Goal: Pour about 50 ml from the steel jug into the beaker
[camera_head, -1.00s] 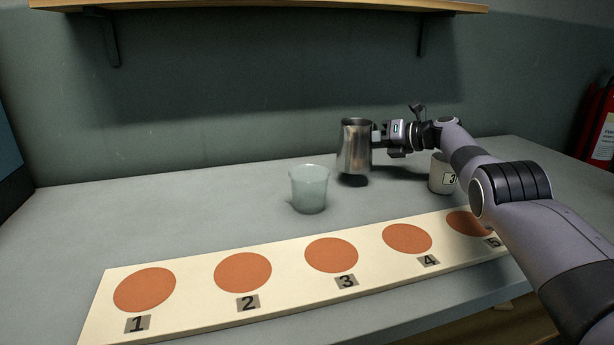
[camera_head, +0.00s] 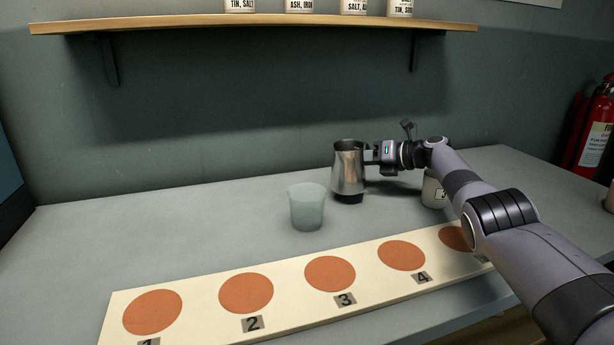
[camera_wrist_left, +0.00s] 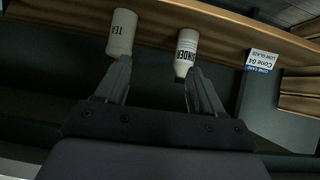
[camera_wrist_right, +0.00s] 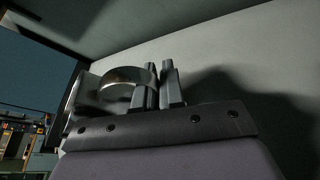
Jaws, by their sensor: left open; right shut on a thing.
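The steel jug (camera_head: 347,172) looks roughly upright above the grey counter, behind and right of the beaker. My right gripper (camera_head: 371,158) is shut on the jug at its right side. In the right wrist view, the fingers (camera_wrist_right: 158,82) close at a curved metal part of the jug (camera_wrist_right: 122,76). I cannot tell whether its base touches the counter, and its contents are hidden. The translucent beaker (camera_head: 307,209) stands upright on the counter, apart from the jug; no liquid level is clear. My left gripper (camera_wrist_left: 155,78) is open and empty, seen only in the left wrist view.
A cream board (camera_head: 290,305) with numbered orange discs lies in front of the beaker. A white numbered cup (camera_head: 434,190) stands behind my right forearm. A shelf (camera_head: 250,27) with labelled jars overhangs the back. The counter left of the beaker is clear.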

